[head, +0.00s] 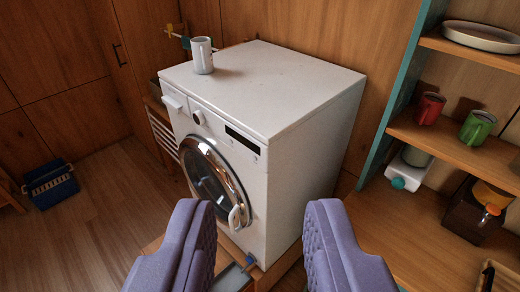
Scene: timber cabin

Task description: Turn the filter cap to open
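A white washing machine (312,150) stands against the wooden wall, its round glass door (208,178) closed on the front. A small blue part (250,260), which looks like the filter cap, sits low on the machine's front right corner. It is small and partly dark, so its turn position cannot be told. My gripper (260,222) has two purple padded fingers spread wide apart with nothing between them. In the picture, the blue part appears between the fingers, nearer the left one. The fingers do not appear to touch the machine.
A white mug (202,56) stands on the machine's top. On the right are shelves (450,144) with a red mug (429,108), a green mug (477,128) and a teal-capped white container (408,170). A blue crate (50,184) lies left; the floor (105,220) between is clear.

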